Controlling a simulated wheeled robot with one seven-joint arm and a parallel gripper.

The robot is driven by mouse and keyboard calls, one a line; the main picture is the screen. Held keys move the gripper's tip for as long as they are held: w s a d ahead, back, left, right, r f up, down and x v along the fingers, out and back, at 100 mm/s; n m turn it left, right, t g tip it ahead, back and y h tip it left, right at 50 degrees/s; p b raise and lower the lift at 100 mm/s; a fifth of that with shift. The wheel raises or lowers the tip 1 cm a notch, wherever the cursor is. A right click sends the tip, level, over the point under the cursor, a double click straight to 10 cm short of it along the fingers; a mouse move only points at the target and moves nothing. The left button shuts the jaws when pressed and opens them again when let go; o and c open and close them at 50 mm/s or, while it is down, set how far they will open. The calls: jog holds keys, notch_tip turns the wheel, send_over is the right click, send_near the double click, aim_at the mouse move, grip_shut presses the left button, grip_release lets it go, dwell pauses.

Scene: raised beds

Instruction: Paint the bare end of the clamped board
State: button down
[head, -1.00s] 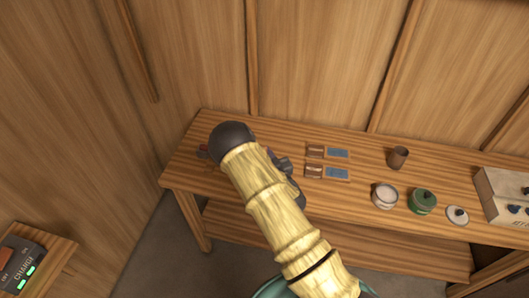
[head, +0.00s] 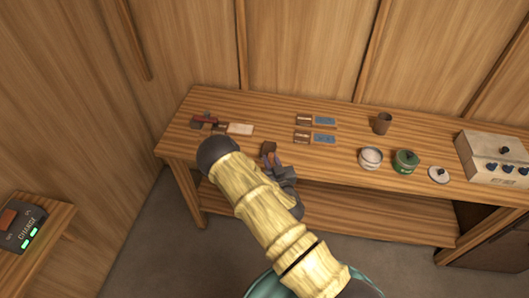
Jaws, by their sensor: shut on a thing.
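The clamped board (head: 240,129) lies at the left end of the bench, with a pale right part and a darker brown left part beside a red clamp (head: 203,119). My gripper (head: 271,161) is in front of the board and to its right, near the bench's front edge. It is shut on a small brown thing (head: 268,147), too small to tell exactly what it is. A pale open pot (head: 371,158) stands to the right, with a loose lid (head: 438,175) further along. My arm hides part of the bench's front edge.
A green lidded pot (head: 405,162) stands between the pale pot and the loose lid. A brown cup (head: 382,123) is behind. Brown-and-blue pieces (head: 324,138) lie mid-bench. A charger (head: 20,228) sits at far left.

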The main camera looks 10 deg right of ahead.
jog(key=s+d+f+m+h+b, duration=0.1)
jog(key=s+d+f+h+b, duration=0.1)
jog(key=s+d+f+b, duration=0.1)
notch_tip(320, 180, down, 4)
jog(key=shift+s+d+r+m+h, duration=0.1)
jog(key=shift+s+d+m+h, duration=0.25)
jog(key=shift+s+d, duration=0.6)
jog(key=shift+w+d, duration=0.1)
